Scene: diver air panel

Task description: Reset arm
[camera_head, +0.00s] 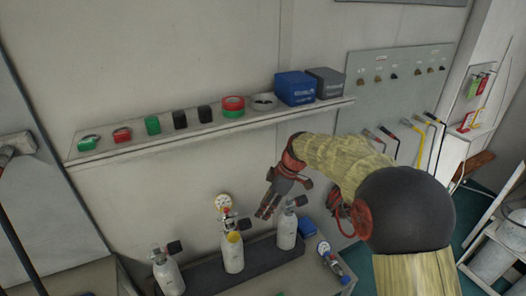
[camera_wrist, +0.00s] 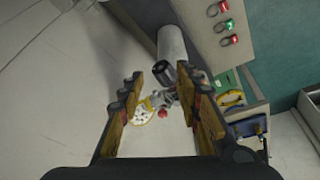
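My gripper (camera_head: 268,204) hangs at the end of my arm in front of the wall, below the shelf and above the bench with the cylinders. In the wrist view my gripper (camera_wrist: 160,105) has its two fingers wide apart, with nothing held between them. Beyond the fingers, a grey-white cylinder (camera_wrist: 172,45) with a black neck, a valve and a round gauge (camera_wrist: 143,113) shows lower down. In the head view, white cylinders stand on the bench: one at left (camera_head: 168,276), one in the middle (camera_head: 233,255) and one at right (camera_head: 287,232).
A wall shelf (camera_head: 240,123) holds tape rolls, small black items and two boxes (camera_head: 295,88). A grey panel (camera_head: 398,75) with knobs and hoses is at right. Wall space left of my gripper is clear.

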